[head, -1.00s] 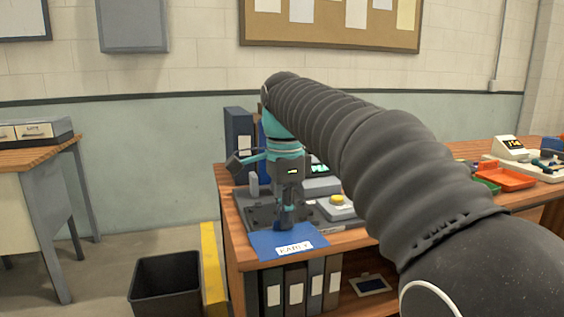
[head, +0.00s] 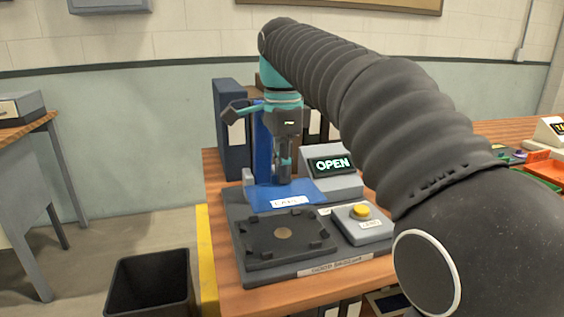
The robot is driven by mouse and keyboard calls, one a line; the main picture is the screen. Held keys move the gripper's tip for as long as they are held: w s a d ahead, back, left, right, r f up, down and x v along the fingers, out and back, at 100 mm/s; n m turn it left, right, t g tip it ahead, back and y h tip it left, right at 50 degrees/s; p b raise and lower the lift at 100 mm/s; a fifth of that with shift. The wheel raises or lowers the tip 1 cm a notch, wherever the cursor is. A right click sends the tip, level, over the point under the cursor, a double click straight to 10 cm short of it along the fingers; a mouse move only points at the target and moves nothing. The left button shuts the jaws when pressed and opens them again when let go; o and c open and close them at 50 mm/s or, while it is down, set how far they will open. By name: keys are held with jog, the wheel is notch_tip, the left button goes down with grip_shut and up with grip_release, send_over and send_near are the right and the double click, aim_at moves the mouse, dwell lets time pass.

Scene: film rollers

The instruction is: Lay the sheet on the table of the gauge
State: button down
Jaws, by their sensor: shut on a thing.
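A blue sheet (head: 262,196) with a white label on its front edge is held roughly flat. My gripper (head: 284,174) is shut on it, pointing down. The gauge's dark table (head: 262,247) has raised blocks around its edge and a round brassy spot in the middle. The sheet shows behind this table in the picture, over the rear of the gauge base (head: 240,215). The whole table top is in view and bare. How high the sheet is above the base I cannot tell. My arm hides what is behind it on the right.
The gauge display (head: 333,164) reads OPEN. A box with a yellow button (head: 361,211) stands right of the table. Binders (head: 230,130) stand behind. A black bin (head: 150,283) is on the floor at left. An orange tray (head: 545,165) lies at far right.

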aim_at(283, 187)
jog(key=shift+f, duration=2)
jog(key=shift+f+b, duration=1.25)
jog(key=shift+f, duration=0.8)
jog(key=shift+s+a+f+p, duration=0.1)
jog(key=shift+f+p, duration=0.1)
jog(key=shift+p, duration=0.25)
jog(key=c, duration=0.8)
grip_release()
jog(key=shift+c, duration=0.2)
jog(key=shift+r, duration=0.1)
jog(key=shift+r+p, duration=0.9)
jog(key=shift+r, duration=2.55)
